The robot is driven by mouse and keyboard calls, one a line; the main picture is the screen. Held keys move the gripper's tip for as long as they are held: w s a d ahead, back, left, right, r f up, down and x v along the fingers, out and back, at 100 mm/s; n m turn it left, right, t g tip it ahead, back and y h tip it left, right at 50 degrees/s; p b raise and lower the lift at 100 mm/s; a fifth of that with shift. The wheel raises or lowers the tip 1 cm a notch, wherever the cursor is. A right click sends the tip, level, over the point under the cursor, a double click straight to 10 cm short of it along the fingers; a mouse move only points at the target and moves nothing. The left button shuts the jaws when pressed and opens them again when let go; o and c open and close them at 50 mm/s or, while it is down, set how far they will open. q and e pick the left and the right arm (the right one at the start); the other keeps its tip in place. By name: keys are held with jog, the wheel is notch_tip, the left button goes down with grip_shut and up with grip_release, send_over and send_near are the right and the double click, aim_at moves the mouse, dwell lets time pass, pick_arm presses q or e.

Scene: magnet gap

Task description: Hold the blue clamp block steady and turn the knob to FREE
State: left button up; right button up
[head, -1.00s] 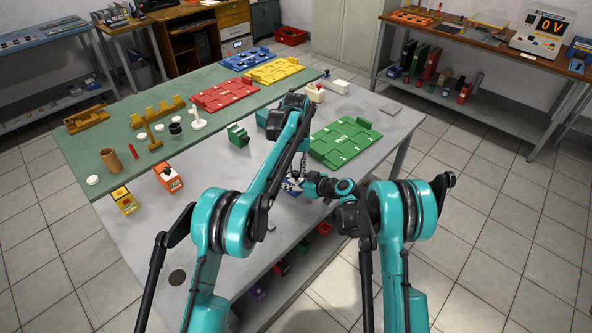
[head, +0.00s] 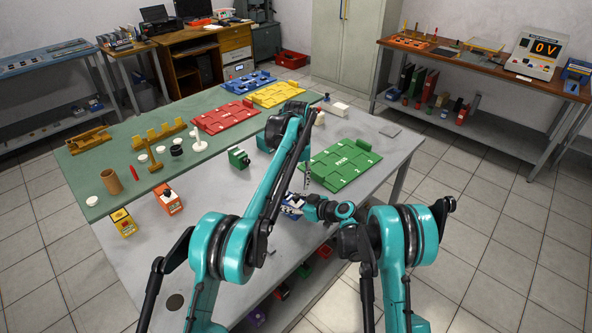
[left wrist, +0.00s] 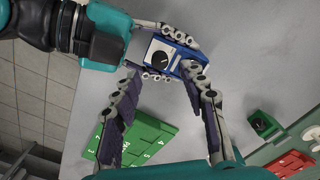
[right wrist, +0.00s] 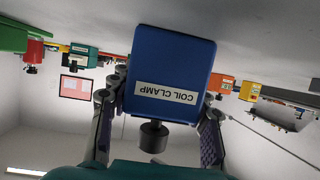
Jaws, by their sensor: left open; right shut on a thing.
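In the head view the block (head: 292,204) is partly hidden by my right gripper (head: 301,208). My left gripper (left wrist: 162,70) is open and empty, pointing down over the block, its fingertips spread near the knob. The knob's marks are too small to read.
A green numbered board (head: 342,163) lies just right of the block. A green block (head: 238,157) and an orange block (head: 169,199) stand to the left. Red (head: 226,117) and yellow (head: 277,94) boards lie at the back. The table's front edge is close to the clamp block.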

aim_at(296, 195)
pick_arm(q)
notch_tip(296, 195, up, 7)
dwell(0.3)
pick_arm(e)
jog(key=o, duration=1.4)
jog(key=shift+d, duration=0.1)
